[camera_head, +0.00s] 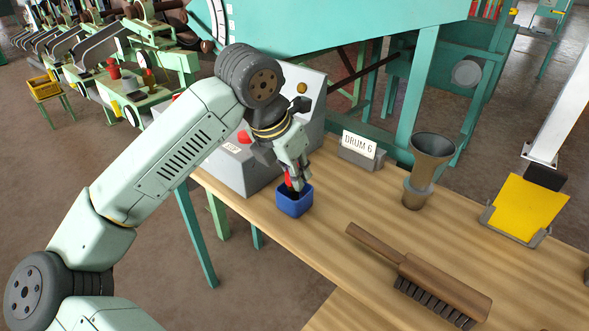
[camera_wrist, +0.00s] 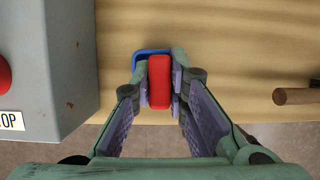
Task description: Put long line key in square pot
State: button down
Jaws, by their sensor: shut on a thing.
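My gripper (camera_head: 293,182) is shut on a red block-like piece, which I take to be the long line key (camera_wrist: 159,80). It shows between the two finger pads in the wrist view, and as a small red patch in the head view. The square pot (camera_head: 294,205) is blue and stands upright on the wooden bench, directly under my fingertips. Its blue rim (camera_wrist: 150,52) shows behind the key in the wrist view. The fingers hide the key's lower end, so I cannot tell how far it reaches into the pot.
A grey control box (camera_head: 250,150) with a red stop button stands left of the pot. A "DRUM 6" sign (camera_head: 359,145), a brown cup-like vessel (camera_head: 430,160) and a yellow card holder (camera_head: 525,208) stand right. A wooden brush (camera_head: 440,280) lies in front. The bench between is clear.

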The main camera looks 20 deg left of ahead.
jog(key=shift+f, duration=0.1)
jog(key=c, duration=1.6)
grip_release()
jog(key=b+v, duration=0.1)
jog(key=v, duration=1.1)
jog(key=shift+r+b, duration=0.2)
jog(key=shift+b, duration=0.2)
